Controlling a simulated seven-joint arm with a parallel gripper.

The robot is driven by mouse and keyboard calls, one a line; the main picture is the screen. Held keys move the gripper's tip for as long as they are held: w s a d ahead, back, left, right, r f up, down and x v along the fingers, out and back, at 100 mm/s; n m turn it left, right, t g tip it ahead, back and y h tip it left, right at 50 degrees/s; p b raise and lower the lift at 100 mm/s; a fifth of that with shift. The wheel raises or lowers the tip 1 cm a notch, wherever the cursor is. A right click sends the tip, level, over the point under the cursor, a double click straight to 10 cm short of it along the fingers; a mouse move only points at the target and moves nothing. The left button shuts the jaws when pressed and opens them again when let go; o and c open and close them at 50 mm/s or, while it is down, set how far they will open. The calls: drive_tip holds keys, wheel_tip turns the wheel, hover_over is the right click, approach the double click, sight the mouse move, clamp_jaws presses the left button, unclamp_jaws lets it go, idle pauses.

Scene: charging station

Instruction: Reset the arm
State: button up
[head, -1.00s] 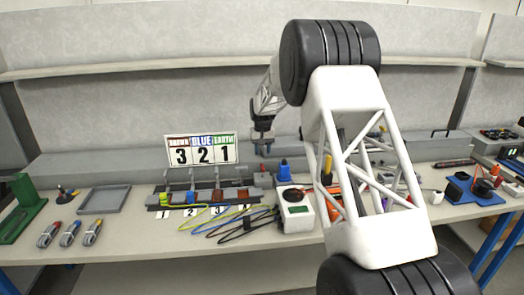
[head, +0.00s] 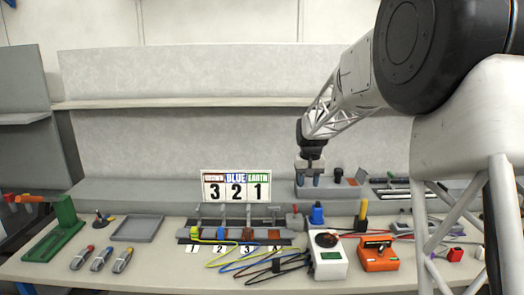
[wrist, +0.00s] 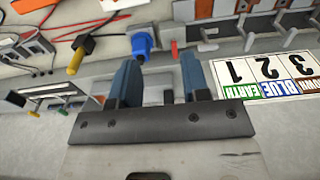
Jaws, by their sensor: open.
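My gripper (head: 316,180) hangs from my arm above the back of the workbench, right of the number sign. In the wrist view my gripper (wrist: 160,85) shows two blue fingers spread apart with nothing between them. It is clear of the bench objects. The sign (head: 236,187) reads brown 3, blue 2, earth 1; it shows upside down in the wrist view (wrist: 270,78). Below it stands a terminal block (head: 235,238) with levers and slots numbered from 1. Yellow, blue, brown and black cables run from it to the right.
A white meter box (head: 328,257) and an orange box (head: 378,255) stand right of the block. A blue connector (head: 317,213) and a yellow-handled tool (head: 363,210) stand behind them. A grey tray (head: 137,228) and green stand (head: 62,230) are at left. A shelf edge (head: 180,103) crosses the back wall.

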drive_tip(key=s+d+r+t, duration=0.1)
drive_tip(key=s+r, duration=0.3)
drive_tip(key=s, duration=1)
drive_tip(key=s+d+r, duration=0.1)
drive_tip(key=s+r, duration=0.3)
drive_tip(key=s, duration=0.9)
drive_tip(key=s+f, duration=0.2)
drive_tip(key=s, duration=1)
drive_tip(key=s+f+t, duration=0.1)
drive_tip(key=s+f, duration=0.2)
drive_tip(key=s, duration=0.9)
drive_tip(key=shift+s+d+f, duration=0.25)
drive_tip(key=shift+s+f, duration=0.1)
drive_tip(key=shift+s, duration=0.05)
